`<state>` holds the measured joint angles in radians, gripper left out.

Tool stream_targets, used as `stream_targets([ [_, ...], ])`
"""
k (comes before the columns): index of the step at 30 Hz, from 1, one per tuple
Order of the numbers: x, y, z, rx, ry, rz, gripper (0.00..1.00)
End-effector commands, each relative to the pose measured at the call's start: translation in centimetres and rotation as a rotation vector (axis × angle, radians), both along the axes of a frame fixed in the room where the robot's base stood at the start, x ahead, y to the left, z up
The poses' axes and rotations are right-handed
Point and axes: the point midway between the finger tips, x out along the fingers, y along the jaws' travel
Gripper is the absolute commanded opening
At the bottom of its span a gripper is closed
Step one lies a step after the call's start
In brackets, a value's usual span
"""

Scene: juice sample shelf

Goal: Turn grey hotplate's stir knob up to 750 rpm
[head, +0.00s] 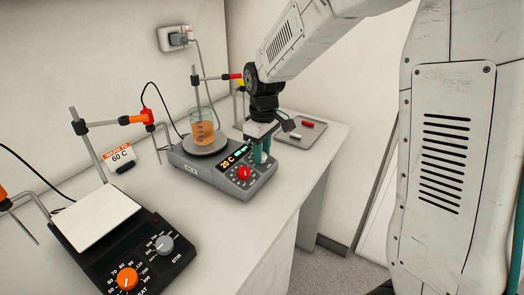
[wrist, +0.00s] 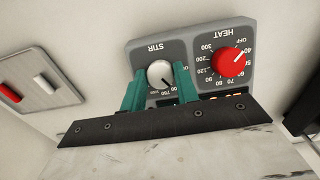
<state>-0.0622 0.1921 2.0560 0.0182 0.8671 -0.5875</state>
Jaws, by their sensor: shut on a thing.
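The grey hotplate (head: 202,172) stands on the bench with a beaker of orange liquid (head: 202,128) on its round plate. Its lit display (head: 233,157) reads 20 C. The pale round stir knob (wrist: 159,72) shows in the wrist view, on the panel marked STIR, with a dark pointer towards the lower right. Scale numbers near its lower edge are partly hidden, so I cannot read the exact setting. My gripper (head: 260,150) comes down from above, its teal fingers (wrist: 159,84) shut on the stir knob from both sides. In the head view the fingers hide the knob.
The red HEAT knob (wrist: 229,62) sits close beside my fingers. A black hotplate (head: 125,250) with orange and grey knobs stands at front left. A tray (head: 312,132) with a red and a white piece lies behind my gripper. Clamp stands rise behind both hotplates.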

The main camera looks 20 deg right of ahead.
Motion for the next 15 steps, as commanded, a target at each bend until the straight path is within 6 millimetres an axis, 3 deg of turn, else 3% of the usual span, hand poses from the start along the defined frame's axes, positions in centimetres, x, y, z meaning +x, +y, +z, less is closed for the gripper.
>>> stream_targets([
  [15,0.13,-0.21,0.04,0.108,0.078,-0.412,0.08],
])
